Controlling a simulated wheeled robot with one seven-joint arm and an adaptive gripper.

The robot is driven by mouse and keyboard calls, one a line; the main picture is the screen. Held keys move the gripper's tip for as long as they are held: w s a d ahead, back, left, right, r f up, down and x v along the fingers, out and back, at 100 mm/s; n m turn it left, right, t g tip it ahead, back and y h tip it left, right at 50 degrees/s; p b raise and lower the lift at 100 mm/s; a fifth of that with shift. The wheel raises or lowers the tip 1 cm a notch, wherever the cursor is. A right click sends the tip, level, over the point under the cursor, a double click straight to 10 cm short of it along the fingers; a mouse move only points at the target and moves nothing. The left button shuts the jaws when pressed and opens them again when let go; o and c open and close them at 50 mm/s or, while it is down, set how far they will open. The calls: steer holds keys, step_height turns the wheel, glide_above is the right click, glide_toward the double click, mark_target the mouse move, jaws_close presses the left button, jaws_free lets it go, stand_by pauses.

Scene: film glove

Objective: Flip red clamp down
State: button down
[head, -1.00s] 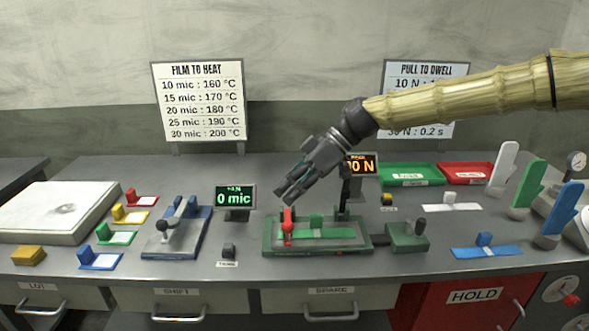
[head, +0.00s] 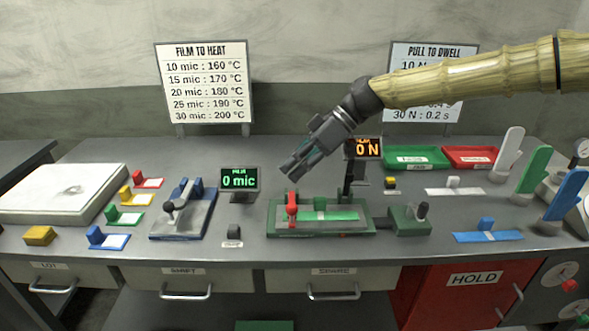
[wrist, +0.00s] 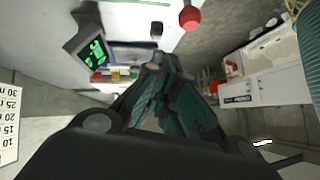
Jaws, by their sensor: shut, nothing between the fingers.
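The red clamp (head: 292,208) stands upright at the left end of the green fixture (head: 372,229) on the bench. A green strip (head: 338,216) lies along the fixture, to the right of the clamp. In the wrist view the clamp's round red knob (wrist: 190,18) shows near the top edge. My gripper (head: 286,176) is shut and empty. In the head view it appears above the clamp and slightly left of it, apart from it. The clamp's base is partly hard to make out.
A green-lit display (head: 239,179) stands left of my gripper, and an orange-lit display (head: 367,147) stands behind the fixture. A blue device (head: 183,212) is to the left. A green block with a black knob (head: 409,226) adjoins the fixture's right end.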

steer(key=d+r, duration=0.7)
steer(key=r, duration=0.2)
steer(key=shift+s+r, duration=0.15)
steer(key=shift+r, duration=0.2)
steer(key=shift+d, duration=0.1)
